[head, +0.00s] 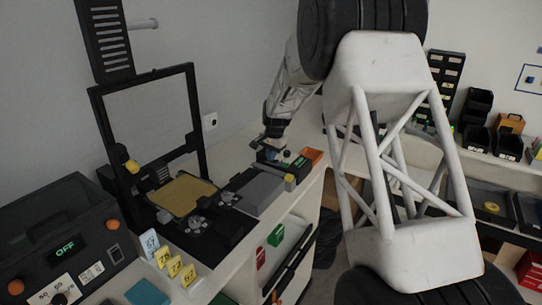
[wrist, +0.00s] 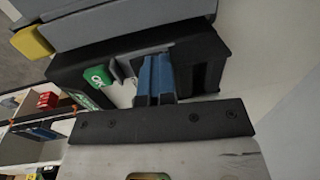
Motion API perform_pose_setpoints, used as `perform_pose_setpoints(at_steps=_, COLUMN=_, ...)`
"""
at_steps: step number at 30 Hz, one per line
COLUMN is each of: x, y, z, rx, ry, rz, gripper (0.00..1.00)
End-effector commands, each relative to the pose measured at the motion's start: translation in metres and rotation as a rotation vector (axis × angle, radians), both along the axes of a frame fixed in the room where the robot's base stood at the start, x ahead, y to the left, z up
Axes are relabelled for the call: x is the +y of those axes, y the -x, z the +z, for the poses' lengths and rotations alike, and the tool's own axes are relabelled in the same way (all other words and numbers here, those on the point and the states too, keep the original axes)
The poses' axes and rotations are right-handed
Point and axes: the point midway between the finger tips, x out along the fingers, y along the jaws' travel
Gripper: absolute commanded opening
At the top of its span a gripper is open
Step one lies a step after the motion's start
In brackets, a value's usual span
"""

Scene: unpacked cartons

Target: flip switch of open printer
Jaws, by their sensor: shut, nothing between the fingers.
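The open-frame printer (head: 200,133) stands at the left in the head view, with a yellow bed (head: 185,193) and a black base. A low grey unit (head: 258,190) adjoins its right side, and a black control box (head: 270,165) with a small green display stands behind that. My gripper (head: 271,154) is at this black box. In the wrist view, its blue fingers (wrist: 155,78) are together and empty, over or against the box (wrist: 205,62). A green lettered piece (wrist: 97,76) and a small grey part are just left of the fingers. Contact with a switch is unclear.
A dark machine (head: 65,240) reading OFF stands at the front left, beside yellow and white number tags (head: 175,265). A yellow block (head: 290,182) is on the grey unit's end. Shelves with red and green boxes (head: 276,235) lie below the counter. The wall is close behind.

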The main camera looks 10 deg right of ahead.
Motion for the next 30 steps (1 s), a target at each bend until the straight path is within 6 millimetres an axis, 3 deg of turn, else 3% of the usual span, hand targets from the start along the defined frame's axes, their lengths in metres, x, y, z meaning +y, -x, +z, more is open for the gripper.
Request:
perform_pose_setpoints(at_steps=12, x=-0.010, y=0.011, z=0.001, rx=0.005, ry=0.001, rz=-0.001, gripper=0.00)
perform_pose_setpoints(at_steps=30, x=-0.011, y=0.011, z=0.007, rx=0.002, ry=0.001, rz=0.000, gripper=0.00)
